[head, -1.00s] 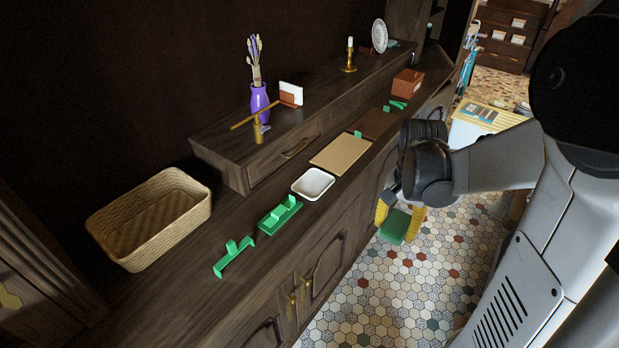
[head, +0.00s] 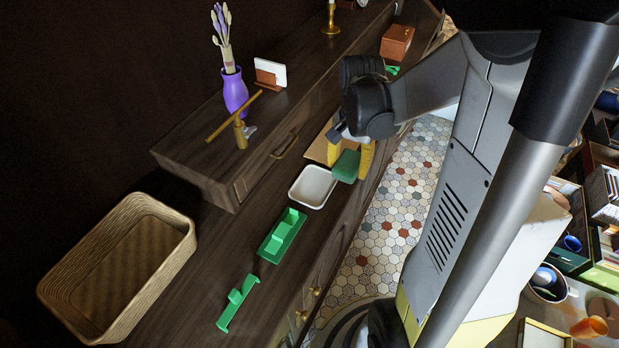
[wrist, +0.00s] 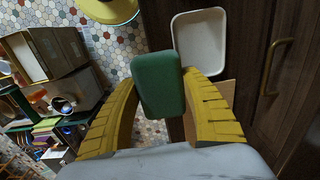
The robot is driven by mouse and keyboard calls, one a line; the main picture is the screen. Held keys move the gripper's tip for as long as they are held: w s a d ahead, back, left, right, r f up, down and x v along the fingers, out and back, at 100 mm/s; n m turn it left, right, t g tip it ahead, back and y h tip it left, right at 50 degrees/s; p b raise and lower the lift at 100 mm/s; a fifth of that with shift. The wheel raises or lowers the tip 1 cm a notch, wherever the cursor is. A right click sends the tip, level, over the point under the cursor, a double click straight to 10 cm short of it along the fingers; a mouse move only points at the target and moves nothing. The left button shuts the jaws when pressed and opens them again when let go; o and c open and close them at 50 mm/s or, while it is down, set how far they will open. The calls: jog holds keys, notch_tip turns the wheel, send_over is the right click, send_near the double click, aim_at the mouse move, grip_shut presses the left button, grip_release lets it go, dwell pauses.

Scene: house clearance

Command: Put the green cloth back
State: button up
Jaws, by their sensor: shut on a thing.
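The green cloth (head: 346,166) is a folded dark green pad held between the yellow fingers of my gripper (head: 350,158). In the wrist view the cloth (wrist: 158,84) sits between both fingers, and my gripper (wrist: 160,100) is shut on it. In the head view the cloth is in front of the sideboard's top, just right of a white tray (head: 313,187). The tray is empty and also shows beyond the cloth in the wrist view (wrist: 201,45). Whether the cloth touches anything below is not clear.
A wicker basket (head: 176,257) stands at the left on the dark sideboard (head: 217,258). Green holders (head: 283,236) lie left of the tray. A purple vase (head: 235,92) and a brass stand (head: 240,134) are on the raised shelf. A tan board (head: 318,150) is partly behind my gripper.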

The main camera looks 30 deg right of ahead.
jog(key=b, duration=0.3)
send_over(314, 186)
notch_tip(314, 186, down, 6)
jog(key=shift+a+r, duration=0.1)
jog(key=shift+r, duration=0.15)
jog(key=shift+f+b, duration=0.65)
jog(key=shift+f, duration=1.2)
jog(key=shift+f, duration=0.1)
jog(key=shift+f, duration=0.15)
jog(key=o, duration=1.1)
